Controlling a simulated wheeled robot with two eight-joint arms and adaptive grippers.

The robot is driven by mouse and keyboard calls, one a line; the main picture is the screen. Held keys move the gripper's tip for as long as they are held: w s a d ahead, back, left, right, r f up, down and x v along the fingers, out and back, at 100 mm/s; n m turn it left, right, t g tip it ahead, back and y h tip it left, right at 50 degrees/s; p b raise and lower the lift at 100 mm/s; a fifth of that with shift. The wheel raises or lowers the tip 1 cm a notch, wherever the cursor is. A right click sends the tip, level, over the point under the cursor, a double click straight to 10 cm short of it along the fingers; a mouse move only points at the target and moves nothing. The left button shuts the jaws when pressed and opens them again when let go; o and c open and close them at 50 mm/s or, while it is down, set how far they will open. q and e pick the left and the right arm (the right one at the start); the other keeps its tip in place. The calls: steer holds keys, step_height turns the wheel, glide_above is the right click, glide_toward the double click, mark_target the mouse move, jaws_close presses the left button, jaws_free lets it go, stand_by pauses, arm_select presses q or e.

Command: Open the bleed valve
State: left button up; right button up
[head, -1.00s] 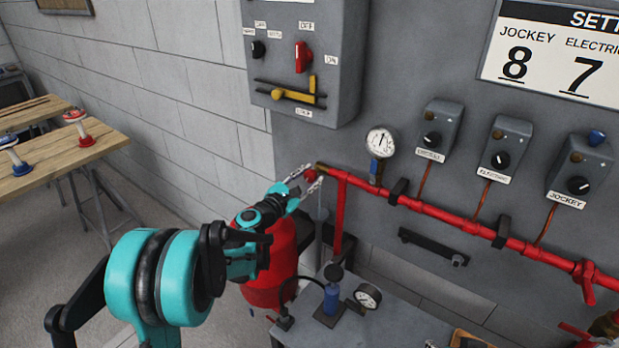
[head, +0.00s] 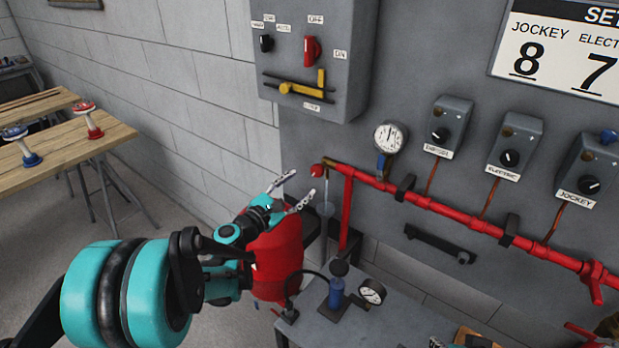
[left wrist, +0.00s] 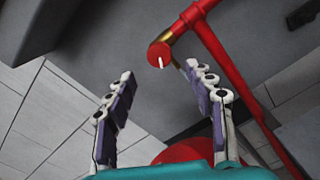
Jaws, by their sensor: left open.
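The bleed valve appears to be the round red knob (head: 317,170) on a brass fitting at the left end of the red pipe. In the left wrist view the knob (left wrist: 159,54) faces me, with a short white mark running near vertical at its lower edge. My left gripper (head: 301,185) is open and empty, just left of and below the knob. In the left wrist view the open fingers (left wrist: 158,75) point toward the knob, which lies just past their tips, apart from both.
A pressure gauge (head: 389,137) stands on the red pipe (head: 450,206). A red tank (head: 273,262) is below my gripper. A grey bench (head: 400,318) holds a small blue pump (head: 336,292) and gauge. A grey control box (head: 355,60) hangs above. A wooden table (head: 60,145) stands left.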

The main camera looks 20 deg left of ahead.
arm_select(q)
steer(key=v, duration=0.3)
steer(key=shift+s, duration=0.15)
stand_by(0.3)
steer(key=s+d+f+m+g+y, duration=0.1)
steer(key=s+d+f+m+g, duration=0.1)
steer(key=s+d+m+g, duration=0.35)
steer(key=s+d+f+m+g, duration=0.25)
steer(key=s+d+m, duration=0.4)
steer(key=m, duration=0.35)
steer(key=s+a+f+m+g+y, duration=0.1)
steer(key=s+a+f+m+y, duration=0.1)
steer(key=s+m, duration=0.3)
steer(key=s+a+f+m+g+y, duration=0.1)
steer(key=s+a+f+m+y, duration=0.1)
steer(key=s+m, duration=0.3)
steer(key=s+a+y, duration=0.1)
steer(key=s, duration=0.2)
steer(key=shift+s+f, duration=0.25)
steer(key=shift+s, duration=0.15)
